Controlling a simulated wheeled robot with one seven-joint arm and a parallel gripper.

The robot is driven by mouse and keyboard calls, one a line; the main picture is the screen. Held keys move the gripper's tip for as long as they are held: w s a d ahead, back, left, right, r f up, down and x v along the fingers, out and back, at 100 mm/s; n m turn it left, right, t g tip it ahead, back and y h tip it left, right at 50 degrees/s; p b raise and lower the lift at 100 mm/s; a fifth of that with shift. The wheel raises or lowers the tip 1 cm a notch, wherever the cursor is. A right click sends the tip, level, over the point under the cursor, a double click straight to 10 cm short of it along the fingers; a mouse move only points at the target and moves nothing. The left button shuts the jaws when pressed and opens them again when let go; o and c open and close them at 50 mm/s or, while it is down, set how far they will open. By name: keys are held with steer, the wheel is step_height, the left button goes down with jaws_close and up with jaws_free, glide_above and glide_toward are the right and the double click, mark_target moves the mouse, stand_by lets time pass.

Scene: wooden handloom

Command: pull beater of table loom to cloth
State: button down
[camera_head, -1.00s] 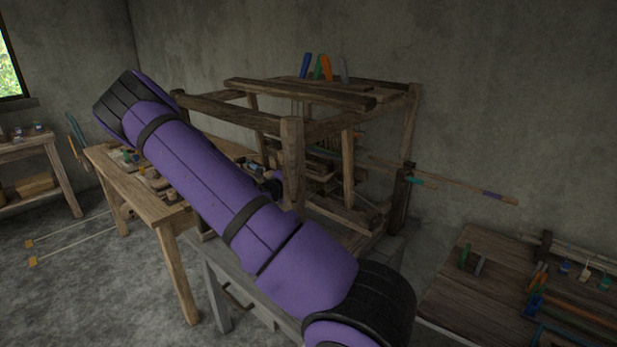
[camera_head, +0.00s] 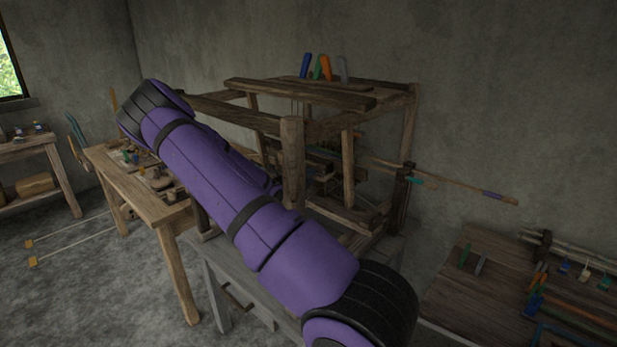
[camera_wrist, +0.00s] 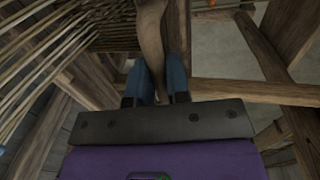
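The wooden table loom (camera_head: 292,165) stands against the back wall in the head view, a frame of brown posts and beams. My purple arm crosses in front of it and hides its lower left part. My gripper is hidden in the head view. In the wrist view my gripper (camera_wrist: 161,82) has its two blue fingers on either side of a brown wooden bar, seemingly the beater (camera_wrist: 150,32). The fingers look closed against the bar, though the contact is partly in shadow. Pale warp threads (camera_wrist: 45,55) run to the left of the bar. The cloth edge cannot be made out.
Loom beams (camera_wrist: 255,92) lie close to the right of my fingers. A wooden bench with small tools (camera_head: 150,195) stands left of the loom. A dark table (camera_head: 475,285) with tools stands at the right. Open grey floor (camera_head: 90,290) lies at the front left.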

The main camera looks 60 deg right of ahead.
steer(key=shift+a, duration=0.15)
steer(key=w+a+r+y, duration=0.1)
steer(key=a+r+y, duration=0.2)
steer(key=a, duration=0.7)
steer(key=shift+w+a, duration=0.2)
steer(key=shift+a, duration=0.05)
steer(key=c, duration=1.1)
jaws_free()
steer(key=shift+a, duration=0.2)
steer(key=v, duration=1)
steer(key=shift+a+r, duration=0.3)
steer(key=shift+a, duration=0.05)
steer(key=shift+s, duration=0.1)
